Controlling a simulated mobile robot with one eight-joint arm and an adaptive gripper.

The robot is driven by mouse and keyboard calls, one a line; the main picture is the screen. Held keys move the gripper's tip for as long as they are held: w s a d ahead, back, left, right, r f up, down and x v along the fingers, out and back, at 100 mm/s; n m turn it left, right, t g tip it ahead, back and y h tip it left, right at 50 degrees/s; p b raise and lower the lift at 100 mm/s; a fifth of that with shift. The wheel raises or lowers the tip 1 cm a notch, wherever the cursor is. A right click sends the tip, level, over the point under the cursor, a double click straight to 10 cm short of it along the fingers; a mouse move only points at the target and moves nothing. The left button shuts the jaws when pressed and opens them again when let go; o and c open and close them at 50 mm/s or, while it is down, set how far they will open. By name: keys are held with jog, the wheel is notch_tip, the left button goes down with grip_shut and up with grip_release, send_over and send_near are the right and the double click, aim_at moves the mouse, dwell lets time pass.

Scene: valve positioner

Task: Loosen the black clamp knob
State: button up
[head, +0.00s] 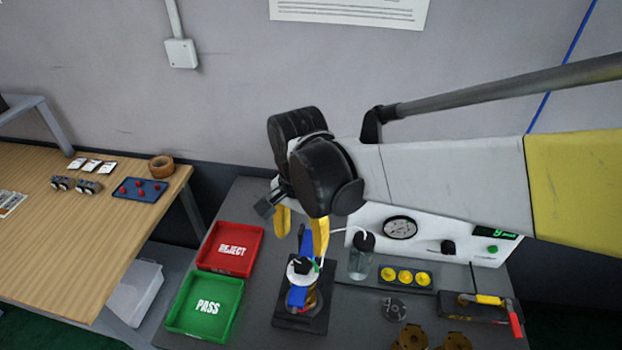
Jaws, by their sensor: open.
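The valve positioner (298,297), with blue and white parts, stands on a dark square base (287,320) on the grey bench. A small black knob (301,265) shows on top of its white round part; it looks like the clamp knob, but it is small in this view. My gripper (301,232) has yellow fingers and hangs above and slightly behind the positioner in the picture.
A red REJECT tray (213,263) and a green PASS tray (176,322) lie left. A clear bottle (360,262), a holder with yellow pieces (391,287), and a gauge panel (372,217) stand right. A red-handled tool (515,322) and brass parts (411,337) lie front right.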

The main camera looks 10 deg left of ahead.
aim_at(302, 264)
notch_tip(302, 264, down, 10)
jog(key=b, duration=0.2)
jog(key=shift+w+b, duration=0.1)
jog(key=shift+b, duration=0.25)
jog(key=c, duration=1.2)
